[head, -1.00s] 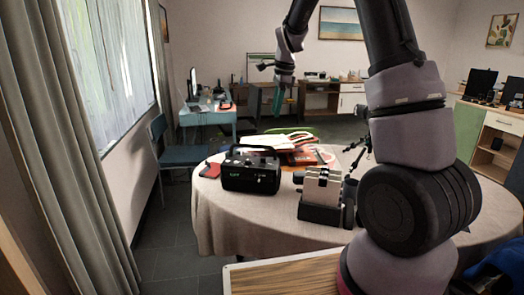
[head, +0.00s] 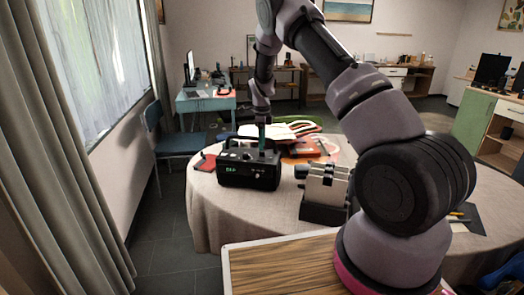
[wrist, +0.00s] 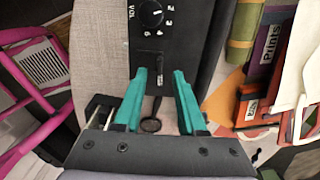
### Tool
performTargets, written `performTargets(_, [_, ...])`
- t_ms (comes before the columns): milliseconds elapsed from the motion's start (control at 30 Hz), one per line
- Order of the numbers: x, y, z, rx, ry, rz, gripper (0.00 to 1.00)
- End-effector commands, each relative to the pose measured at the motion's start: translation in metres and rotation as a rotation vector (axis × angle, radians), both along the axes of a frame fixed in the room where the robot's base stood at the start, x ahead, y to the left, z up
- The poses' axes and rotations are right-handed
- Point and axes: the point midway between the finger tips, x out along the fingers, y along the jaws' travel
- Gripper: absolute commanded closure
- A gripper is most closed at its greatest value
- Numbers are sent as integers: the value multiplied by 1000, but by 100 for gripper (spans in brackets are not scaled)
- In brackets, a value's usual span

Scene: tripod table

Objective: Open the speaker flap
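The speaker (head: 240,180) is a black box with a top handle and a small green display, standing on the round table. In the wrist view its dark panel (wrist: 192,45) fills the top middle, with a numbered knob (wrist: 151,14) marked VOL and a small slot below it. My gripper (head: 262,145) points down at the speaker's top. In the wrist view my gripper's teal fingers (wrist: 160,74) are apart, with nothing held between them, over the panel's lower end. I cannot tell contact or clearly make out the flap. A dark round-ended object (wrist: 151,125) lies beyond, between the fingers.
The cloth-covered table (head: 225,228) also bears a toaster-like device (head: 326,190) right of the speaker, and a red item (head: 206,162) on its left. Books and papers (head: 300,140) lie behind. A blue chair (head: 176,142) stands beyond the table at left.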

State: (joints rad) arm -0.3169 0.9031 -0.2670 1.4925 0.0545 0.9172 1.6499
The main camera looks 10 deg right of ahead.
Motion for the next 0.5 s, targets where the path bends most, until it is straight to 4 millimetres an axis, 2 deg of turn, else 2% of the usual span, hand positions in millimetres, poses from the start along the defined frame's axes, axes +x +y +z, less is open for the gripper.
performTargets(33, [-1, -1, -10, 0, 2, 0, 60])
performTargets(200, [0, 0, -30, -1, 0, 0, 60])
performTargets(500, [0, 0, -37, 1, -1, 0, 60])
